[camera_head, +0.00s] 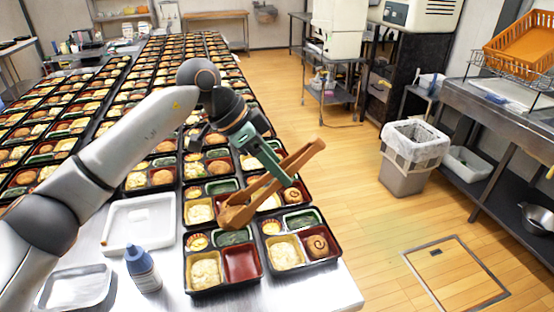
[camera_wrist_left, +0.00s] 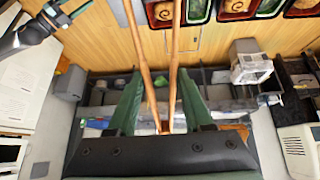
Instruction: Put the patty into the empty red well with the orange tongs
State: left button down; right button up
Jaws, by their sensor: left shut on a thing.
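The orange tongs (camera_head: 302,156) are held by my left gripper (camera_head: 284,182), above the front bento trays. The left wrist view shows the tongs' arms (camera_wrist_left: 174,62) between the fingers of my left gripper (camera_wrist_left: 162,108); their upper ends run out of that view. In the head view the broad tong ends (camera_head: 236,216) hang over the trays, and I cannot tell whether they hold a patty. The empty red well (camera_head: 241,263) is in the front tray, just below the tong ends. A round brown patty (camera_head: 317,246) lies in the neighbouring tray's red well.
Filled bento trays (camera_head: 202,69) cover most of the table. A white tray (camera_head: 119,248), a small metal tray (camera_head: 75,288) and a blue-capped bottle (camera_head: 143,270) stand at the front left. A bin (camera_head: 405,177) stands on the floor to the right. Bare tabletop lies at the front.

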notch_tip(320, 180, down, 6)
jog(key=b, duration=0.5)
jog(key=shift+f+b, duration=0.2)
jog(key=shift+b, duration=0.2)
jog(key=shift+f, duration=0.1)
pick_arm(q)
notch_tip(320, 180, down, 14)
jog(key=shift+r, duration=0.25)
pick_arm(e)
jog(key=shift+r, duration=0.2)
pick_arm(q)
jog(key=shift+p, duration=0.3)
pick_arm(e)
jog(key=shift+r, duration=0.2)
pick_arm(q)
jog(key=shift+f, duration=0.2)
pick_arm(e)
jog(key=shift+f, duration=0.1)
pick_arm(q)
jog(key=shift+f+b, duration=0.65)
jog(key=shift+f, duration=0.6)
pick_arm(e)
jog(key=shift+f, duration=0.5)
